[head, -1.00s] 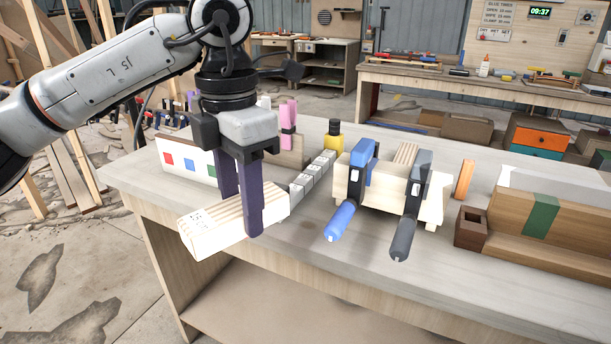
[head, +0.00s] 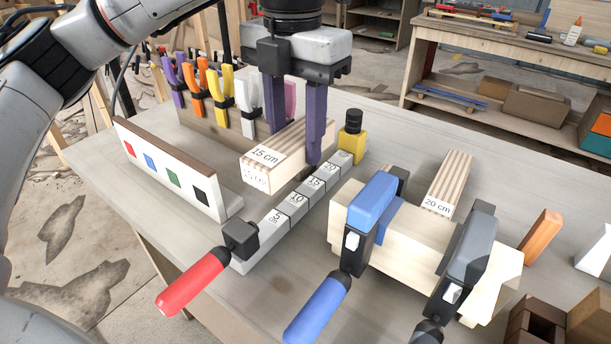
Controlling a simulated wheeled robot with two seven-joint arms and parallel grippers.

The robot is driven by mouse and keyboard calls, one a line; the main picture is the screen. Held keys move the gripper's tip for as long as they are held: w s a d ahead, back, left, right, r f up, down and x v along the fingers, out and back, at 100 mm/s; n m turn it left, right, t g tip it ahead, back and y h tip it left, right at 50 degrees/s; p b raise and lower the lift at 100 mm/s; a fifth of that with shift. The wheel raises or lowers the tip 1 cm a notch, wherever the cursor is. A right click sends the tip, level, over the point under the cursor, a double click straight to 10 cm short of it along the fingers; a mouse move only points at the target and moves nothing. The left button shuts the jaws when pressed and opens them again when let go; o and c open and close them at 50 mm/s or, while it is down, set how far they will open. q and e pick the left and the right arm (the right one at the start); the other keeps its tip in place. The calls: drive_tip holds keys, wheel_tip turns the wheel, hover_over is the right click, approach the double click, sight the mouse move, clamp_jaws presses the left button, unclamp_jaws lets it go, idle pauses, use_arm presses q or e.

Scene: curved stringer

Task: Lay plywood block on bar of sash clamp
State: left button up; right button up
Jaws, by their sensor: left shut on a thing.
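My left gripper (head: 293,145) points down with its purple fingers shut on a pale, striped plywood block (head: 288,148) marked "15 cm". The block is at the far left part of the sash clamp's grey bar (head: 268,238), which carries number marks 5, 10, 15 and more. The block overlaps the bar's left edge in the picture; whether it touches the bar I cannot tell. The sash clamp has a red handle (head: 192,283) at the near end and a yellow jaw (head: 352,138) with a black top at the far end. My right gripper is not in view.
A second striped block (head: 447,184) marked "20 cm" lies at the right. Blue (head: 373,205) and grey (head: 473,247) clamps grip a pale wooden piece in front of it. A white board with colour squares (head: 172,166) stands left; coloured spring clamps (head: 200,90) stand behind.

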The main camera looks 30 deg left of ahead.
sight(294, 135)
use_arm(q)
drive_tip(key=shift+s+f, duration=0.25)
drive_tip(key=shift+f, duration=3.8)
drive_tip(key=o, duration=1.2)
drive_tip(key=shift+c, duration=0.2)
drive_tip(key=shift+r, duration=0.1)
wheel_tip(294, 135, up, 12)
drive_tip(key=shift+r, duration=0.1)
